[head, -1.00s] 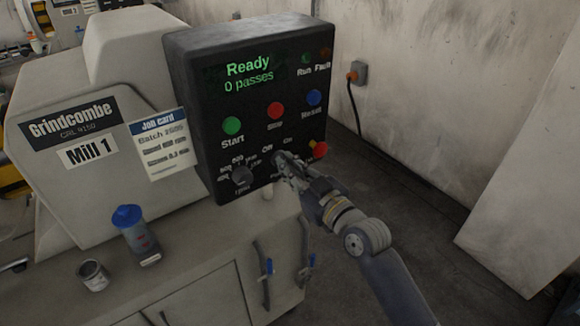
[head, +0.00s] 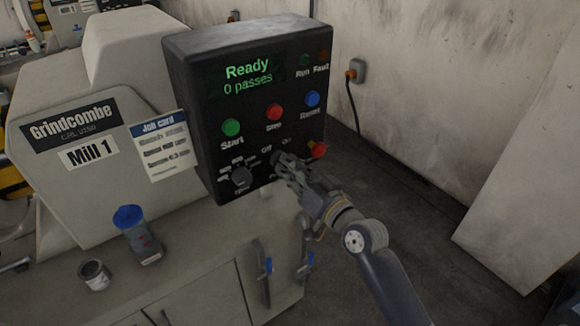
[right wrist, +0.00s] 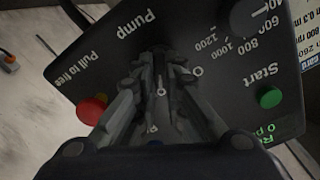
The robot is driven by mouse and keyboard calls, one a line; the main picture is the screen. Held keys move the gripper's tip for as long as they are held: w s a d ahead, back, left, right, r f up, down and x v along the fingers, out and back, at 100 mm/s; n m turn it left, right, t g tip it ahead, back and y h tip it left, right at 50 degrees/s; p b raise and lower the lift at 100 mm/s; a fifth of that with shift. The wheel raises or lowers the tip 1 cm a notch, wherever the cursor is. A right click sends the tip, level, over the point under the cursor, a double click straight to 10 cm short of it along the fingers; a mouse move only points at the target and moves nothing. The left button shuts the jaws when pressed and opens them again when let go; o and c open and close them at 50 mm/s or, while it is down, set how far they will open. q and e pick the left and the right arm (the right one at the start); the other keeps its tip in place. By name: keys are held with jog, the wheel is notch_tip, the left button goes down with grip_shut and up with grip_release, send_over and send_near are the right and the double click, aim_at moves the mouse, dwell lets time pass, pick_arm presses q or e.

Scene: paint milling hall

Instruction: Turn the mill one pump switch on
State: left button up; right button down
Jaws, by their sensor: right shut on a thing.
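The Mill 1 control panel (head: 205,75) is a black box with a green display reading Ready, 0 passes. The pump switch (head: 276,157) is a dark knob low on the panel, with Off and On printed above it. My right gripper (head: 281,166) is shut on this switch, and its fingers hide most of it. In the right wrist view my right gripper (right wrist: 160,75) reaches the panel beside the word Pump, and I cannot tell which way the switch points. My left gripper is not in view.
A red pull-to-free button (head: 318,150) sits close right of my gripper, and a speed knob (head: 241,177) to its left. The Start button (head: 231,127) is above. A blue-capped bottle (head: 138,236) and a small tin (head: 94,274) stand on the bench. Floor at right is clear.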

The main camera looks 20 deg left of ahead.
dwell(0.4)
jog(key=c, duration=1.7)
grip_release()
jog(key=v, duration=1.2)
